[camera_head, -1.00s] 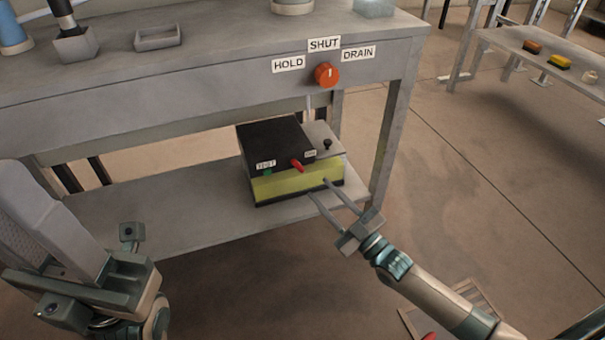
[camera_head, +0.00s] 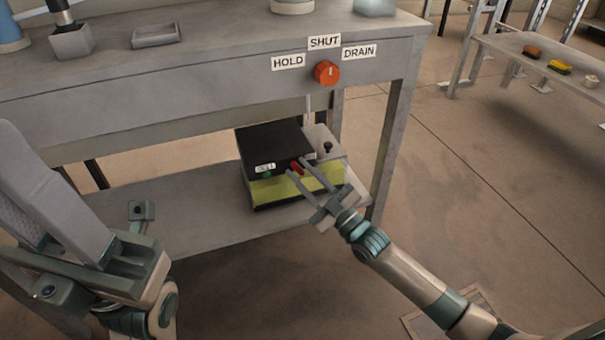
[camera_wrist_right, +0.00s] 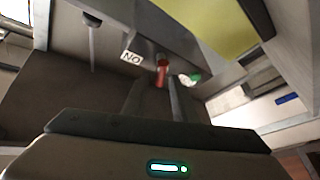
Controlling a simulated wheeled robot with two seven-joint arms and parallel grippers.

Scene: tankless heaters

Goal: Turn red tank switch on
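The red tank switch (camera_head: 297,167) is a small red lever on the front of the black-topped box (camera_head: 270,139), which stands on the lower shelf. My right gripper (camera_head: 297,166) is open, its two thin fingers reaching up on either side of the switch. In the right wrist view the red switch (camera_wrist_right: 162,72) shows between and just beyond the finger ends; whether they touch it I cannot tell. An upside-down "ON" label (camera_wrist_right: 131,57) sits beside it there. In the head view, my right fingers hide that label.
A green button (camera_head: 267,174) is left of the switch, under a white label (camera_head: 265,167). A black knob (camera_head: 328,147) stands at the box's right. Above, the bench (camera_head: 210,85) carries an orange dial (camera_head: 327,73) with HOLD, SHUT and DRAIN labels.

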